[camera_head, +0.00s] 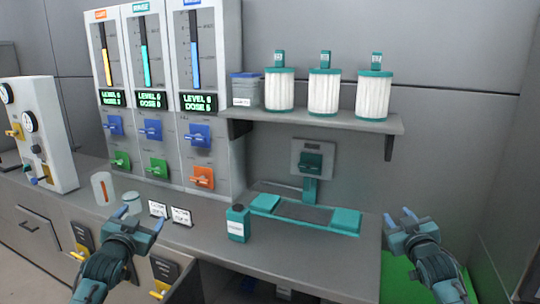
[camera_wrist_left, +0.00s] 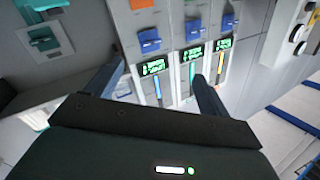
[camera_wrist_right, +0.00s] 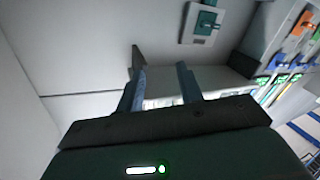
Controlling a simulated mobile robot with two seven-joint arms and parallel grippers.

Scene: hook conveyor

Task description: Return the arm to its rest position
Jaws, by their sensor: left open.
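My left gripper (camera_head: 141,226) is at the lower left of the head view, in front of the counter's front edge. Its two blue fingers are apart and nothing is between them; the fingers (camera_wrist_left: 155,88) also show apart in the left wrist view. My right gripper (camera_head: 411,217) is at the lower right of the head view, beside the counter's right end. Its fingers are apart and empty, and they show apart in the right wrist view (camera_wrist_right: 160,90). Both forearms reach in from the bottom of the head view.
The counter (camera_head: 290,258) holds a teal bottle (camera_head: 238,224), a teal-and-grey fixture (camera_head: 305,213), small label cards (camera_head: 181,216), a clear cylinder (camera_head: 103,189) and a jar (camera_head: 132,203). Dispenser panels (camera_head: 155,110) stand behind. A shelf (camera_head: 320,119) carries three white filters (camera_head: 325,93).

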